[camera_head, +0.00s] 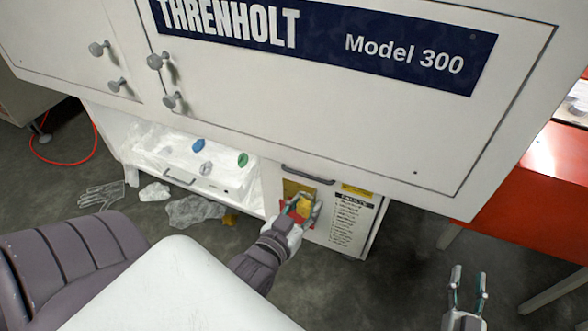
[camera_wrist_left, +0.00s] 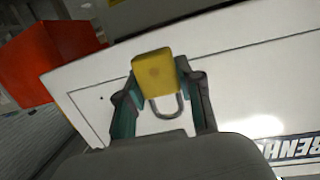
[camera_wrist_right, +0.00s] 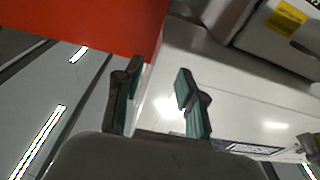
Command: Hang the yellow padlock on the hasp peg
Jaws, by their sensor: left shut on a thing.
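The yellow padlock (camera_head: 304,208) is in my left gripper (camera_head: 298,212), in front of the lower cabinet panel. In the left wrist view the padlock's yellow body (camera_wrist_left: 154,72) sits between the two fingers of the left gripper (camera_wrist_left: 157,88), with its grey shackle loop toward the palm. Behind it in the head view is a brass-coloured plate (camera_head: 293,187) with a red area below it. The hasp peg cannot be made out; the gripper and padlock cover that part. My right gripper (camera_head: 468,284) is open and empty at the lower right; it also shows in the right wrist view (camera_wrist_right: 158,88).
The white machine (camera_head: 330,110) with knobs overhangs the lower cabinet. An open drawer (camera_head: 180,165) holds blue, grey and green items. A grey glove (camera_head: 101,194) and crumpled film (camera_head: 194,211) lie on the floor. A red table (camera_head: 540,185) stands right.

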